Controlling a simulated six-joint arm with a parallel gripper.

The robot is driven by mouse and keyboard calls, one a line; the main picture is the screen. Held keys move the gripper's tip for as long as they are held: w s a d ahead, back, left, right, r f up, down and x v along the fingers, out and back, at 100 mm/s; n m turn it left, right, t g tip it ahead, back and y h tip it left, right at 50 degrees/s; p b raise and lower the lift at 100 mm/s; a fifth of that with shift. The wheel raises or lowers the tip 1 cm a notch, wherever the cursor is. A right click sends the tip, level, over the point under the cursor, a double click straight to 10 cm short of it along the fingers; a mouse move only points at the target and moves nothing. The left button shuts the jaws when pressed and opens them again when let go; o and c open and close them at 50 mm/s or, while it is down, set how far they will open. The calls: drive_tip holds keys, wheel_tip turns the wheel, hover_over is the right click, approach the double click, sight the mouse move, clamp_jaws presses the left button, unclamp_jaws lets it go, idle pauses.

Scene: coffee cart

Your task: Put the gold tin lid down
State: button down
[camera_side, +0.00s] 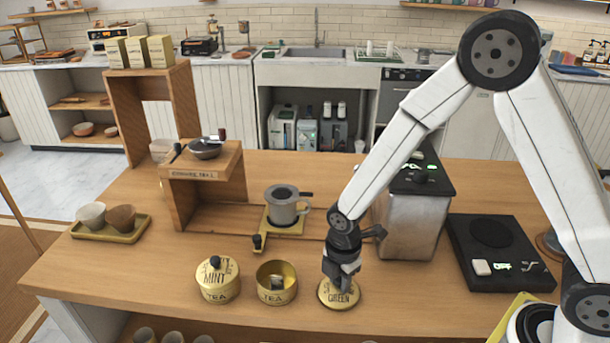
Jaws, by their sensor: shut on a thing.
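The gold tin lid (334,301) is at the front of the wooden table and carries the word GREEN. It lies flat at or very near the table top; I cannot tell whether it touches. My gripper (341,284) points down over the lid and is shut on its knob, which the fingers hide.
A grey metal machine (413,222) stands behind my gripper. A black scale (497,250) is to the right. A wooden stand (203,190) and a grey cup (284,207) are behind the tins. A tray (110,232) with two cups is at left. The front left table top is clear.

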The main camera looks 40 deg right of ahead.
sight(340, 280)
drive_tip(key=shift+f, duration=0.2)
drive_tip(key=shift+c, duration=2.2)
unclamp_jaws()
wheel_tip(340, 280, up, 12)
drive_tip(key=shift+r, duration=0.1)
drive_tip(key=s+d+f+m+t, duration=0.1)
drive_tip(key=s+d+m, duration=0.6)
drive_tip(key=m, duration=1.1)
drive_tip(key=shift+s+d+f+t, duration=0.25)
drive_tip(key=shift+s+d+t, duration=0.05)
drive_tip(key=shift+d+t, duration=0.5)
